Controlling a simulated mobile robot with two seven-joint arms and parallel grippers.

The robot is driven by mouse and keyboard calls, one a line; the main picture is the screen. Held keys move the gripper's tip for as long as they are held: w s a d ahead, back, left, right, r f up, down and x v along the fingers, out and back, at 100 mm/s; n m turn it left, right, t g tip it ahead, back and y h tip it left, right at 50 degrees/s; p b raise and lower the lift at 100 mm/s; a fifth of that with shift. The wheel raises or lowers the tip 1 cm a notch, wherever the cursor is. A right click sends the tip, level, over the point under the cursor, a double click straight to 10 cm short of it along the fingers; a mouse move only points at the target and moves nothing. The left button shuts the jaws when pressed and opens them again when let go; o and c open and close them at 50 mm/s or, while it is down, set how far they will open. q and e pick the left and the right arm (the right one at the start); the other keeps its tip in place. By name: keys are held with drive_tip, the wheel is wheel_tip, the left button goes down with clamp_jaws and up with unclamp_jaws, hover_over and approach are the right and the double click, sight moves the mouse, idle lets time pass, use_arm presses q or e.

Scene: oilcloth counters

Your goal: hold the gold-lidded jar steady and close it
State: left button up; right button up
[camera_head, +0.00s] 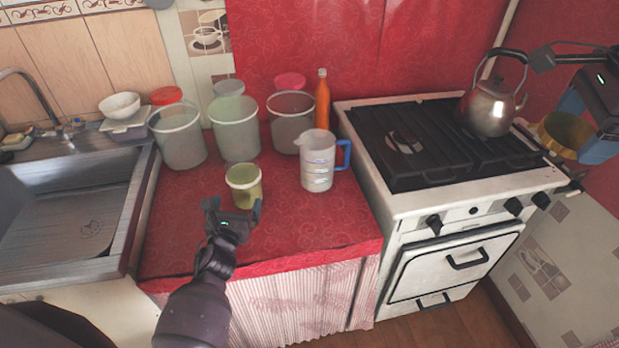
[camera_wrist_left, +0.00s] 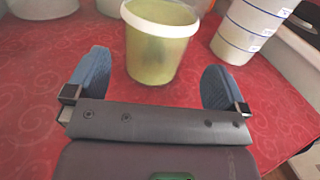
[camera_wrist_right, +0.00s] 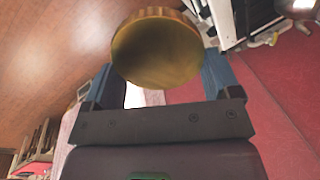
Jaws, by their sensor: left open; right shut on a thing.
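The jar (camera_head: 243,188) is a small yellowish-green translucent tub with a pale rim, upright and open-topped on the red counter. It also shows in the left wrist view (camera_wrist_left: 155,60), just ahead of the fingers. My left gripper (camera_head: 232,209) is open at the near side of the jar, with its blue fingertips apart to the left and right of it. The gold lid (camera_head: 566,131) is held in my right gripper (camera_head: 582,124), in the air to the right of the stove. In the right wrist view the round lid (camera_wrist_right: 158,50) sits between the blue fingers.
A measuring jug (camera_head: 317,162) with a blue handle stands right of the jar. Several large tubs (camera_head: 236,130) and an orange bottle (camera_head: 322,100) stand behind. A stove (camera_head: 405,205) with a kettle (camera_head: 491,106) lies between my grippers. The counter front is clear.

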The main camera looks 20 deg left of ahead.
sight(239, 189)
use_arm(q)
drive_tip(key=shift+x, duration=1.55)
drive_tip(key=shift+w, duration=0.1)
drive_tip(key=w, duration=0.1)
drive_tip(key=w+r, duration=0.1)
drive_tip(key=w+a, duration=0.1)
drive_tip(key=shift+w+a+r+p, duration=0.1)
drive_tip(key=shift+w+r+p, duration=0.05)
drive_tip(key=shift+w+p, duration=0.25)
use_arm(e)
drive_tip(key=shift+s+r, duration=0.1)
drive_tip(key=shift+r, duration=0.5)
use_arm(q)
drive_tip(key=shift+w+a, duration=0.1)
drive_tip(key=shift+w, duration=0.45)
use_arm(e)
drive_tip(key=shift+f, duration=0.1)
